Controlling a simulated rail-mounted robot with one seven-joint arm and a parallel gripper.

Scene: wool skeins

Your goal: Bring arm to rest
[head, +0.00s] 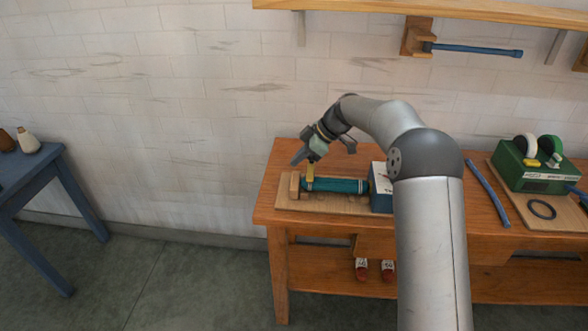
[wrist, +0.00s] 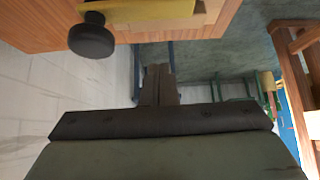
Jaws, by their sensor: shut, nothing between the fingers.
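My gripper (head: 297,158) is above the left end of the wooden workbench (head: 262,205) in the head view. Its fingers point down and to the left. In the wrist view the two dark fingers (wrist: 160,75) lie together with nothing between them. A teal skein (head: 340,185) lies on a wooden board (head: 325,205) just below and right of my gripper, with a yellow piece (head: 310,173) at its left end. The gripper appears apart from the skein and the board. My forearm hides part of the bench.
A blue-and-white box (head: 381,188) stands right of the skein. A green device (head: 535,165), a black ring (head: 542,209) and a blue rod (head: 488,193) lie farther right. A shelf (head: 440,12) hangs above. A blue table (head: 35,180) stands left, with open floor between.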

